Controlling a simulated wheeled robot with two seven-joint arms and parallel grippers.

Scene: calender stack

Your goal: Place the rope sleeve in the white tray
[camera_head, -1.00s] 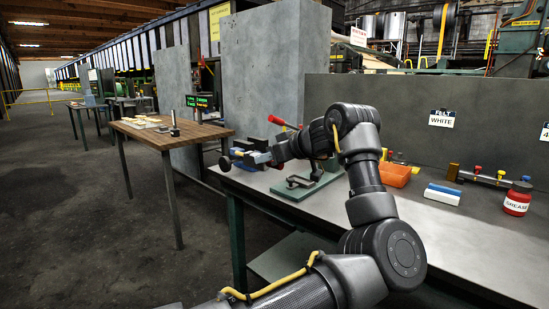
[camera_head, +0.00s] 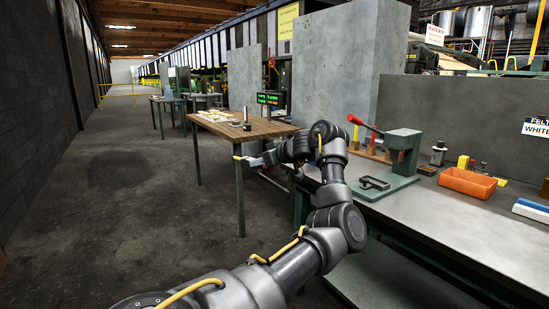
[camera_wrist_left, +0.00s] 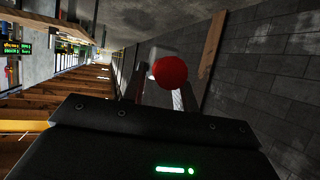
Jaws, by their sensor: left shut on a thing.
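My left gripper (camera_head: 252,159) reaches out from my arm and appears in front of the wooden table's near right corner. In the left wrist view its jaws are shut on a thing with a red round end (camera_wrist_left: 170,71). I cannot make out a white tray for certain; small pale items (camera_head: 216,116) lie on the wooden table (camera_head: 262,129). My right gripper is not in view.
A grey bench at right holds a green press with a red lever (camera_head: 400,155), an orange bin (camera_head: 467,182) and a blue-and-white block (camera_head: 532,209). Grey upright panels stand behind. The concrete floor (camera_head: 110,215) at left is open, beside a dark block wall.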

